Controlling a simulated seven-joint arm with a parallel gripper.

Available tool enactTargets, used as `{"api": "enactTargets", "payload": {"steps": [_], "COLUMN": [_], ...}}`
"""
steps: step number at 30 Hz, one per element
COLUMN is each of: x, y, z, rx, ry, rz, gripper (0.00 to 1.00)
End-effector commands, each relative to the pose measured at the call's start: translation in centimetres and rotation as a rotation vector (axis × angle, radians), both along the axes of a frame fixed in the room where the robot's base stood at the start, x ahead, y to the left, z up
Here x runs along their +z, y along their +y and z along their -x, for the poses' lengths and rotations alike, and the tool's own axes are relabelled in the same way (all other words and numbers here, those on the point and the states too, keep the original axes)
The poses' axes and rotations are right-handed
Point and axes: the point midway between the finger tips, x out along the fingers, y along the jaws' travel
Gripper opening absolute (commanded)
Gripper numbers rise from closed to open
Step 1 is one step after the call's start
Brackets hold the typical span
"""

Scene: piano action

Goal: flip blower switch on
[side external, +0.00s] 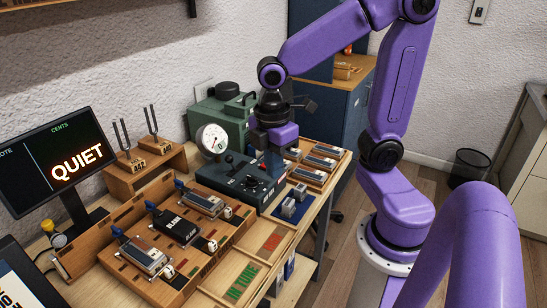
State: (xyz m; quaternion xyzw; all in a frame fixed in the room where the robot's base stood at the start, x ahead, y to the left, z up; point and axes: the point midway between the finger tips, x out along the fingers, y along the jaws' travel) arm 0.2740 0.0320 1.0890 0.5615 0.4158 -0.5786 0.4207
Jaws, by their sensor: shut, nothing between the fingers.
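My gripper (272,172) points down over the right back part of the control box. Its fingers are shut and empty. Whether they touch the box cannot be told, and they hide part of it.
A wooden tray (215,241) with several reed blocks lies in front. A wooden rack (322,160) and a blue mat (289,208) with small metal blocks lie to the right. A monitor (55,160) reading "QUIET" and tuning forks (122,138) stand at left.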

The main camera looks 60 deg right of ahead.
Motion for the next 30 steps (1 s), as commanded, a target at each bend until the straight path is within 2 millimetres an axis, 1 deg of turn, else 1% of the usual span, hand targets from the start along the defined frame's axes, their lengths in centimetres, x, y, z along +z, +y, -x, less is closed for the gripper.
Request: {"api": "enactTargets", "payload": {"steps": [1,6,11,16,21,24,27,30], "x": [0.1,0.4,0.6,0.8,0.8,0.8,0.8,0.7], "y": [-0.6,-3.0,-5.9,-9.7,-13.8,-16.0,-17.8,-18.9], "z": [-1.2,-4.6,-7.5,-10.1,-11.9,-12.5,-12.9,-13.1], "rx": [0.008,0.064,0.116,0.17,0.225,0.252,0.276,0.291], "ry": [0.006,0.025,0.046,0.067,0.088,0.097,0.104,0.107], "rz": [0.003,0.008,0.007,-0.001,-0.014,-0.024,-0.031,-0.036], "gripper": [0.0,0.0,0.0,0.0,0.0,0.0,0.0,0.0]}}
